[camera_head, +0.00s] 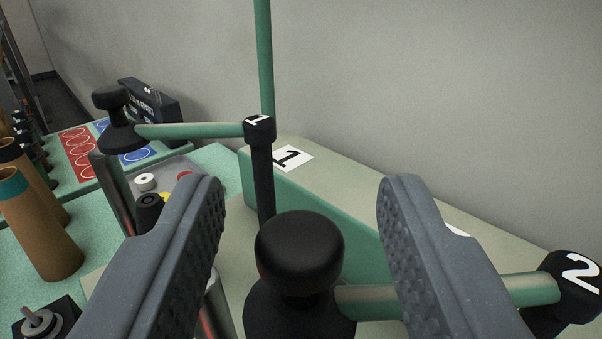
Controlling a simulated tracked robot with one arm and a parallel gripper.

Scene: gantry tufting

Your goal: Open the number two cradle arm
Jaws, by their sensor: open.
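The number two cradle arm (522,289) is a green bar at the lower right. It runs from a black pivot cap marked 2 (577,285) to a round black knob (299,250) on a wide black base. My gripper (303,205) is open, its two grey fingers on either side of the knob in the picture. I cannot tell whether either finger touches it. The right finger hides part of the green bar. The lower part of the knob's base is cut off by the picture's edge.
The number one cradle arm (190,130) reaches left from its black post (262,175) to another black knob (110,98). A green upright pole (265,60) stands behind it. Brown cylinders (40,225) stand at the left. The grey wall (430,90) closes off the back.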

